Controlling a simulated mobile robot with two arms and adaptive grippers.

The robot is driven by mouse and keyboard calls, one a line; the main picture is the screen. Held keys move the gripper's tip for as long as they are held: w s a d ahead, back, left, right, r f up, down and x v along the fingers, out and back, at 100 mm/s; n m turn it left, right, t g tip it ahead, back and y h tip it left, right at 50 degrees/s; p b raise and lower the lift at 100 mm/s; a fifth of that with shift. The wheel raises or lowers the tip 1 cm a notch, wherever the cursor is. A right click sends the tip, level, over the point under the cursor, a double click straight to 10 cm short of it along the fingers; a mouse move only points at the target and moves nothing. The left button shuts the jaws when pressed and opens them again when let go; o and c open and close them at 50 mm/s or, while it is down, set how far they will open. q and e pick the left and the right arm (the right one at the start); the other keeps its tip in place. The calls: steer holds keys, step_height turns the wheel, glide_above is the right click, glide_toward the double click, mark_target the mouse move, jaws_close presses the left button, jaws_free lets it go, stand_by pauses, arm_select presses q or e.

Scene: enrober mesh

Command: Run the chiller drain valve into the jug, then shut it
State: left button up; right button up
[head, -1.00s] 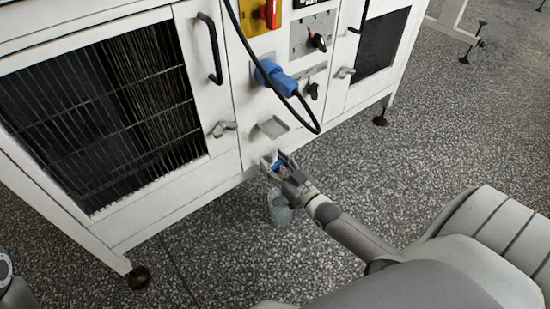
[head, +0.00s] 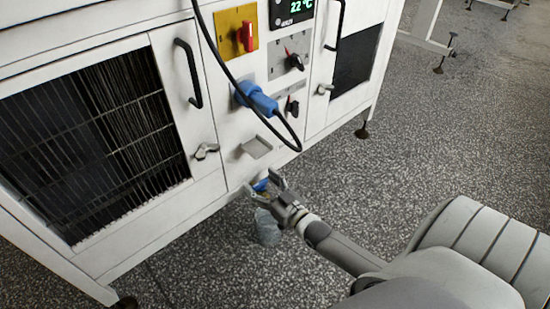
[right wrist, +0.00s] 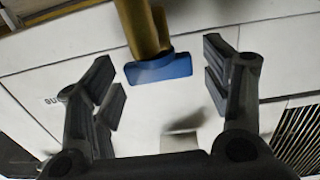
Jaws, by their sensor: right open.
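The drain valve's blue handle (head: 261,185) sits low on the white chiller front, above the jug. In the right wrist view the handle (right wrist: 160,68) shows as a blue piece across a brass valve body (right wrist: 142,25). My right gripper (head: 266,183) is open at the valve. In the wrist view its fingers (right wrist: 160,75) stand apart, one to each side of the handle, with gaps on both sides. The translucent grey-blue jug (head: 267,228) stands on the floor below the valve; its contents cannot be made out. My left gripper is out of view.
A blue plug (head: 255,98) with a looping black cable (head: 243,88) hangs above the valve. A small grey ledge (head: 256,147) juts out nearby. A red switch (head: 245,37) and a display reading 22 °C are higher up. Speckled floor to the right is open.

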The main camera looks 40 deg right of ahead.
steer(key=s, duration=1.1)
steer(key=shift+d, duration=0.4)
